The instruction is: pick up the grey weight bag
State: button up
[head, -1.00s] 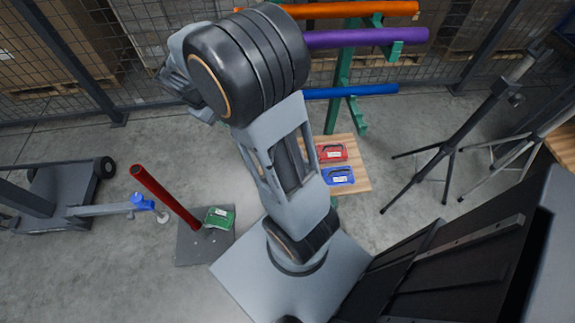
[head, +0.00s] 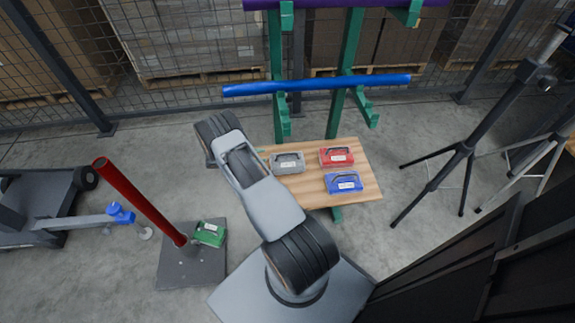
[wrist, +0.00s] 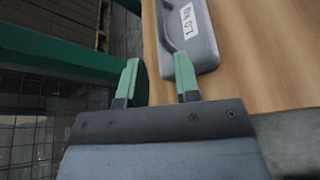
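The grey weight bag (head: 291,167) lies on the wooden board (head: 322,196) at its left, with a dark handle and a white label. In the wrist view the bag (wrist: 201,38) is at the top, its label reading sideways. My gripper (wrist: 157,66) is open with two green-tipped fingers apart and nothing between them but board. The right fingertip overlaps the bag's near corner in the picture; I cannot tell whether it touches. In the head view my arm hides most of the gripper.
A red bag (head: 337,160) and a blue bag (head: 345,184) lie on the board to the right. A green bag (head: 209,234) rests on a dark base plate with a red post (head: 140,203). A blue bar (head: 317,85) on a green rack spans behind the board. Black tripod legs (head: 440,167) stand right.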

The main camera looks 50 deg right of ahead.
aim_at(285, 155)
jog(key=b+x, duration=0.2)
jog(key=x, duration=0.9)
jog(key=shift+s+a, duration=0.1)
jog(key=shift+c, duration=0.2)
grip_shut()
dwell(1.1)
